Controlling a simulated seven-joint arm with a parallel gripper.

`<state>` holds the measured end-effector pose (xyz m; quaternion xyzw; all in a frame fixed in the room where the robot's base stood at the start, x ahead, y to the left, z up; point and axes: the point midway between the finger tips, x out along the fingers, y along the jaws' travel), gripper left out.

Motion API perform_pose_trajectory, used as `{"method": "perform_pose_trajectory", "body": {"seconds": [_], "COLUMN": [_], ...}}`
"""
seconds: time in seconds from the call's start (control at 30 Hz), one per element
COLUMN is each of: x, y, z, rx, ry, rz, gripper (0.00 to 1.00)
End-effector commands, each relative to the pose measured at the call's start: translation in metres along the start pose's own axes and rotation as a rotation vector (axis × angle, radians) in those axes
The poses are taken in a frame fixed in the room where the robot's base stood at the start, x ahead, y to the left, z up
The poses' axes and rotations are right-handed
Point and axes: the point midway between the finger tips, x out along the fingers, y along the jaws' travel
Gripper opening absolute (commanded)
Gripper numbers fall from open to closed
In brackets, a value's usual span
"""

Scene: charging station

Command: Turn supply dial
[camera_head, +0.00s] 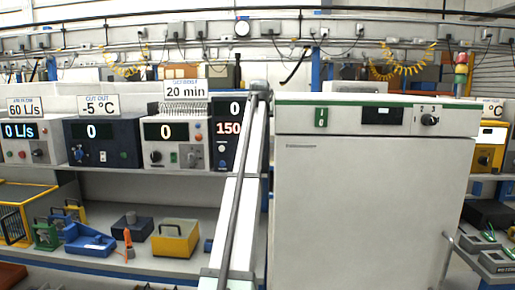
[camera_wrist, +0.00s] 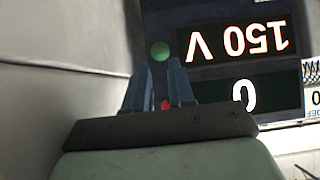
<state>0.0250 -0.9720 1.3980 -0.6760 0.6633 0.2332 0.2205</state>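In the wrist view this display panel (camera_wrist: 243,62) appears upside down and reads "150 V" and "0". My gripper (camera_wrist: 159,66) is open, with two blue-grey fingers pointing toward the panel and a gap between them. A green button (camera_wrist: 160,51) shows just beyond the fingertips, and a red one (camera_wrist: 165,104) shows between the fingers. I cannot make out my gripper in the head view.
A white cabinet (camera_head: 370,190) stands right of the sloping post (camera_head: 232,200). Left of the panel are a white unit (camera_head: 175,145) with a black knob and a dark blue unit (camera_head: 102,143). A pale wall (camera_wrist: 60,35) is close at left in the wrist view.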

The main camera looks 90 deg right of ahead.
Motion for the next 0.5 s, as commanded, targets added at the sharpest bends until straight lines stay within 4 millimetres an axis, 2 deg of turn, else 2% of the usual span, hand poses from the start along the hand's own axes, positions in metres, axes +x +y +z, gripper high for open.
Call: {"method": "perform_pose_trajectory", "body": {"seconds": [0.03, 0.3, 0.5], "x": [0.006, 0.042, 0.054], "y": [-0.002, -0.014, -0.027], "z": [0.016, 0.083, 0.145], "rx": [-0.005, -0.051, -0.100], "ry": [0.022, 0.223, 0.411], "rz": [0.004, 0.035, 0.059], "gripper": [0.29, 0.55, 0.74]}}
